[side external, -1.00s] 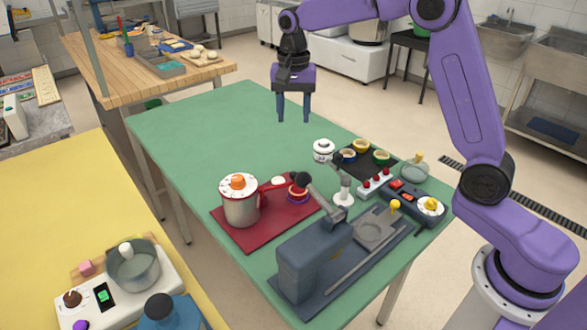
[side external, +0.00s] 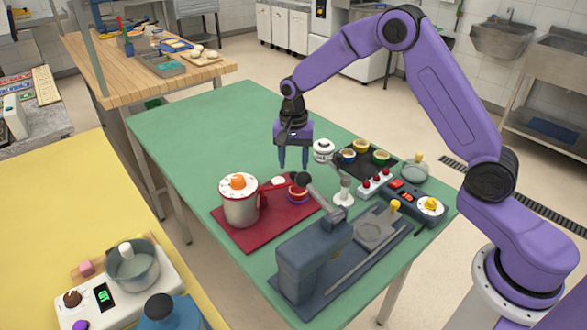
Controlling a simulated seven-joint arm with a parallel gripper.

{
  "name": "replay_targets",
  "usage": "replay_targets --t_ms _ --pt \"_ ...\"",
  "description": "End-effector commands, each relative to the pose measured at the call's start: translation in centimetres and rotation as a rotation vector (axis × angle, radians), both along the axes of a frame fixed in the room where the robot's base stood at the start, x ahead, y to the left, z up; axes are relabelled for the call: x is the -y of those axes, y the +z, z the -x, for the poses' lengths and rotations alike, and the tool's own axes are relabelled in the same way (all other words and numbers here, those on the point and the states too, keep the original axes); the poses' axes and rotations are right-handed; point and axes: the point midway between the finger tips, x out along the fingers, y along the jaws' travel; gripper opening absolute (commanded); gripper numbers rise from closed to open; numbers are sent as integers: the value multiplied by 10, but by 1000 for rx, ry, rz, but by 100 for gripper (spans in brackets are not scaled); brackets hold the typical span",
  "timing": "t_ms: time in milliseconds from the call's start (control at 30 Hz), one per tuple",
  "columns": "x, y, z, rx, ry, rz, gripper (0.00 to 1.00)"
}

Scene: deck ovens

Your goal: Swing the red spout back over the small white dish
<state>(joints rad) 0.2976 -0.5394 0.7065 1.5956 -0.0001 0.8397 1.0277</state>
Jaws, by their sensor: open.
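The red spout (side external: 270,187) reaches right from the grey pot (side external: 240,210) with an orange knob, on the red mat. The small white dish (side external: 279,181) is just behind the spout, partly hidden by it. A dark round knob (side external: 302,179) stands at the right, above a red and purple ringed piece (side external: 298,196); I cannot tell whether it joins the spout. My gripper (side external: 293,163) points down with open, empty fingers, seen behind and above the dark knob. I cannot tell its exact height.
The red mat (side external: 245,240) lies on the green table (side external: 190,130). A grey press-like machine (side external: 315,260) stands in front right. The table's back left is clear.

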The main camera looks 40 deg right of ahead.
Motion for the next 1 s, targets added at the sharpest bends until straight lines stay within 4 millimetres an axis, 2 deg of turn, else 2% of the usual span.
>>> replay_targets --t_ms 100,233,600,667,700,767,1000 --pt "0 -17 0 -2 1 1 50" --pt "0 -27 0 0 -1 0 50" --pt "0 -32 0 0 0 0 50" --pt "0 -32 0 0 0 0 34" --pt "0 -32 0 0 0 0 21" --pt "0 -32 0 0 0 0 1" --pt "0 -32 0 0 6 0 0"
